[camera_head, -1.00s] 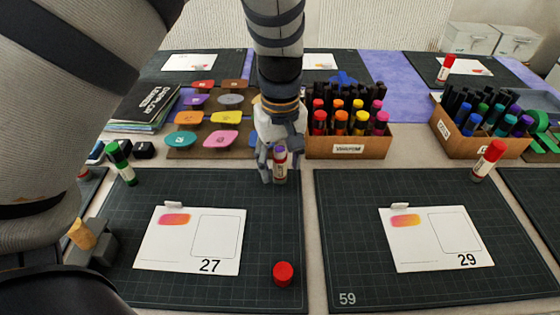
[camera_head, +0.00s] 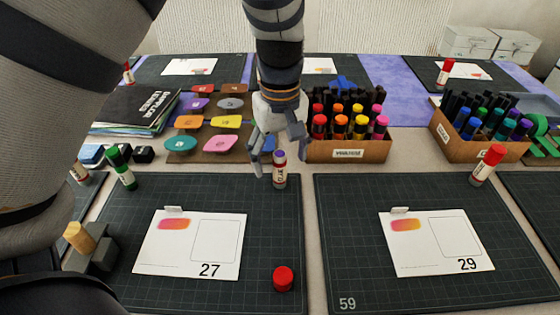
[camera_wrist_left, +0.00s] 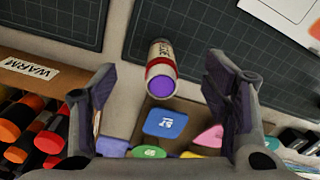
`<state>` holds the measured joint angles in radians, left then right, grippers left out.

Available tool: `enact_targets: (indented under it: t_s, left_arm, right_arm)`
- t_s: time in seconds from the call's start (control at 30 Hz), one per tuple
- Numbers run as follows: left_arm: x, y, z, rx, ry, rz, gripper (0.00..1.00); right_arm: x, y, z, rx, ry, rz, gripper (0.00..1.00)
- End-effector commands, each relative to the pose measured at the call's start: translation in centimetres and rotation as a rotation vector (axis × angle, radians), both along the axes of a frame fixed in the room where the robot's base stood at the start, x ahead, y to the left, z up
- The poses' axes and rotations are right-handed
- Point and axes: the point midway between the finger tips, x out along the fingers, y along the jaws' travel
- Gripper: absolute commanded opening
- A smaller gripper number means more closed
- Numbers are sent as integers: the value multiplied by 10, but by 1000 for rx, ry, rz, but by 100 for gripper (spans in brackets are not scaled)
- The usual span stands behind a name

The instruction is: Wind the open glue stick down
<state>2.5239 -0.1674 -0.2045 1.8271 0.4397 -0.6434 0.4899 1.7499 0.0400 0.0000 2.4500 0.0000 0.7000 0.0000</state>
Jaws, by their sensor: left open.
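The open glue stick (camera_head: 280,172) stands upright at the back right edge of the near left mat, its purple glue end bare on top. In the left wrist view it shows as a white tube (camera_wrist_left: 161,52) with a red band and purple glue (camera_wrist_left: 161,87) facing the camera. How far the glue stands out is hard to tell. My left gripper (camera_head: 278,152) is open and empty, just above and behind the stick, with its fingers spread on either side and apart from it. A red cap (camera_head: 283,279) lies on the same mat. My right gripper is not in view.
A box of warm markers (camera_head: 348,151) stands close behind and right of the stick. A board of coloured lids (camera_head: 237,153) is behind left. Card 27 (camera_head: 190,258) lies in front. A green-capped glue stick (camera_head: 121,168) stands left. The mat around the red cap is clear.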

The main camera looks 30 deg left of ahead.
Motion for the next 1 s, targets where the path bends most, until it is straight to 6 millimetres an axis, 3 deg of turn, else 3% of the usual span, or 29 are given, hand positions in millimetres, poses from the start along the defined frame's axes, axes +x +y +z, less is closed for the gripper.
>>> enact_targets:
  t_s: [0.5, 1.0]
  left_arm:
    - [0, 0, 40, -1, -1, 0, 70]
    - [0, 0, 44, 0, 1, 1, 70]
  right_arm:
    - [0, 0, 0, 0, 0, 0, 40]
    - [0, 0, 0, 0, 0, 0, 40]
